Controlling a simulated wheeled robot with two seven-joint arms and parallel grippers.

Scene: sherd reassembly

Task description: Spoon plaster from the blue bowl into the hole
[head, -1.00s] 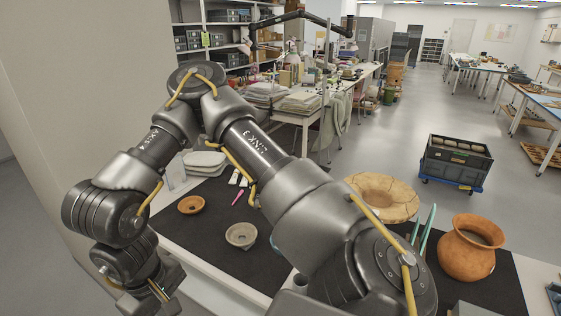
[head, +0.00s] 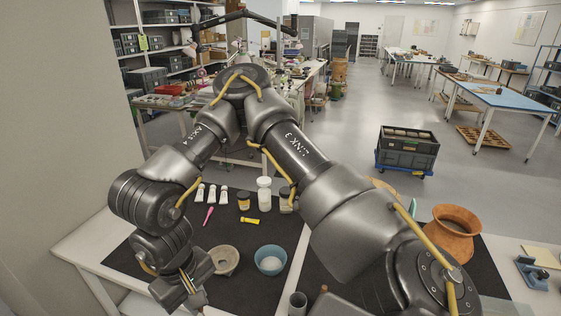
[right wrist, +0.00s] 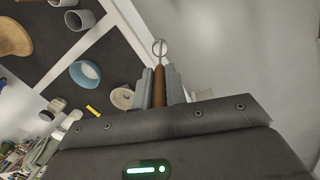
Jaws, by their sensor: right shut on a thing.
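The blue bowl (head: 270,272) stands on the dark mat, with pale contents showing inside. It also shows in the right wrist view (right wrist: 93,73). My right gripper (head: 190,293) is low at the left in the head view, left of the blue bowl and apart from it. In the right wrist view its jaws (right wrist: 160,85) are shut on the brown handle of a spoon (right wrist: 159,90), whose round metal end points away from them. A tan vessel (head: 384,184) is mostly hidden behind my arm. I cannot make out the hole. My left gripper is out of view.
Jars (head: 264,194), white tubes (head: 211,195) and a pink tool (head: 208,215) lie farther back. A grey cup (head: 298,303) stands in front. A terracotta pot (head: 452,235) stands right.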

